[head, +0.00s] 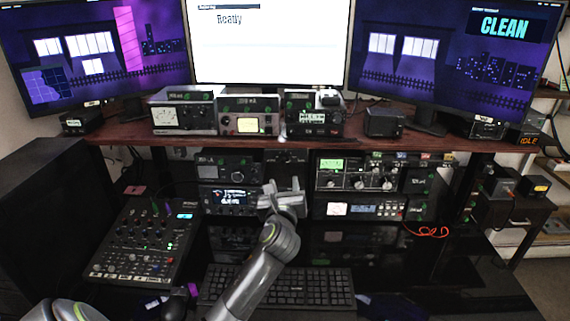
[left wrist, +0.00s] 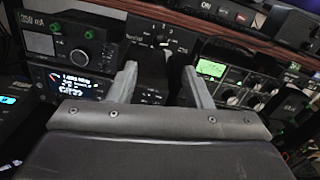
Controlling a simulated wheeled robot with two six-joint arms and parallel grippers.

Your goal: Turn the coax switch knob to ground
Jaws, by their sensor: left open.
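Which mark the knob points to is too small to tell. My left gripper (head: 283,186) is open and empty, just in front of and below the switch. In the left wrist view its two fingers stand apart below the knob, not touching it. My right gripper is not in view.
Radios with lit displays stand close on the left (head: 231,201) and right (head: 345,174) of the switch. A mixer (head: 137,243) lies at left and a keyboard (head: 310,288) below my left arm. An orange cable (head: 428,232) lies at right.

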